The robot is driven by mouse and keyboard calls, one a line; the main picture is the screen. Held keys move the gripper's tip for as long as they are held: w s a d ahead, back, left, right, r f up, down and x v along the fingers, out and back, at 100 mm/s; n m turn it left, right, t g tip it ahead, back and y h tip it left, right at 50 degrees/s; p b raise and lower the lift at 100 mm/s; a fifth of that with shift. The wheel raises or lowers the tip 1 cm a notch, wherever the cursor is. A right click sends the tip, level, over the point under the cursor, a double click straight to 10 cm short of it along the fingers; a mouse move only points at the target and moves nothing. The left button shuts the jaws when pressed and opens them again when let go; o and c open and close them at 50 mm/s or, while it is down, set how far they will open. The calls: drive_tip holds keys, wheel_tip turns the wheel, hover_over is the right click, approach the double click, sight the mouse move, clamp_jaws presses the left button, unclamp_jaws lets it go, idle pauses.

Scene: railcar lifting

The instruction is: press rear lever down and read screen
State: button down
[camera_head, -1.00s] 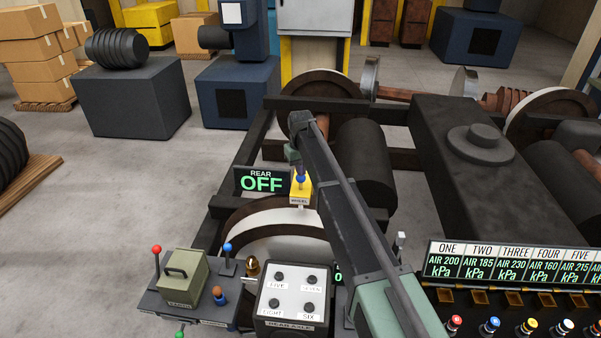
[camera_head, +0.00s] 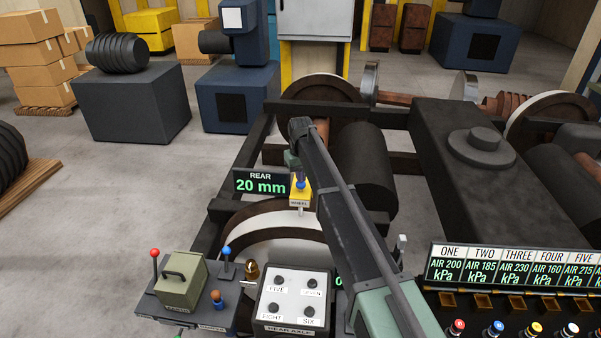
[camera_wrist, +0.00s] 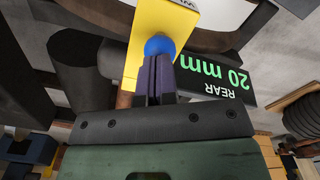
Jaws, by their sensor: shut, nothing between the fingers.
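The rear screen (camera_head: 261,182) is a dark panel reading "REAR 20 mm" in white and green. It also shows upside down in the wrist view (camera_wrist: 215,75). Just right of it stands a small yellow block (camera_head: 300,198) with a blue-knobbed lever (camera_head: 300,184). In the wrist view my gripper (camera_wrist: 159,62) is shut, with its purple fingertips against or right at the blue knob (camera_wrist: 159,45) in front of the yellow block (camera_wrist: 155,20). Whether the tips touch the knob is hard to tell. In the head view my arm hides part of the area right of the block.
A control box with red and blue levers (camera_head: 190,290) and a white REAR AXLE button box (camera_head: 294,300) stand at the front. A row of kPa screens (camera_head: 510,268) is at the right. The dark bogie frame (camera_head: 240,165) surrounds the lever.

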wheel_tip(320, 180, up, 7)
drive_tip(key=p, duration=0.7)
drive_tip(key=shift+r, duration=0.1)
drive_tip(key=s+d+f+m+b, duration=0.2)
drive_tip(key=s+d+f+b, duration=0.2)
drive_tip(key=s+d, duration=0.4)
drive_tip(key=s+d+f+m+b, duration=0.1)
drive_tip(key=s+d+f+b, duration=0.4)
drive_tip(key=s, duration=1.1)
drive_tip(key=s+d+f+m+b, duration=0.2)
drive_tip(key=s+d+f+b, duration=0.2)
drive_tip(key=s+d, duration=0.6)
drive_tip(key=shift+s+d+f+m, duration=0.25)
drive_tip(key=shift+s+d+m, duration=0.1)
drive_tip(key=shift+s, duration=0.8)
